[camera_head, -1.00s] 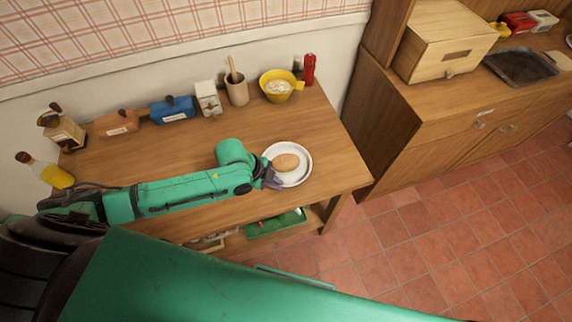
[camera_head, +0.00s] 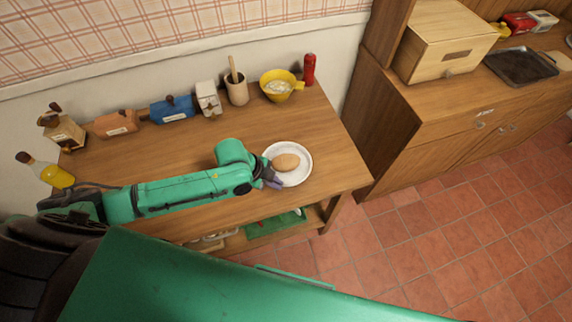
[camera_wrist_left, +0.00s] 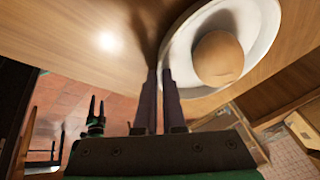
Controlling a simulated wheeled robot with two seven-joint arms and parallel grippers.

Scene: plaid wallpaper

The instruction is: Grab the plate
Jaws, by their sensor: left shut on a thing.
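The white plate (camera_head: 299,177) lies near the right end of the wooden table, with a brown, bread-like oval item (camera_head: 286,162) on it. My left gripper (camera_head: 273,180) is at the plate's lower-left edge and is shut on its rim. In the left wrist view the two fingers (camera_wrist_left: 160,85) are close together at the near rim of the plate (camera_wrist_left: 268,35). The oval item (camera_wrist_left: 218,58) also shows there, beside the fingers and clear of them.
A yellow bowl (camera_head: 278,88), a red shaker (camera_head: 309,70), a utensil pot (camera_head: 237,92) and several bottles and canisters stand along the table's back. A wooden cabinet (camera_head: 440,110) stands to the right. The table middle (camera_head: 200,145) is clear.

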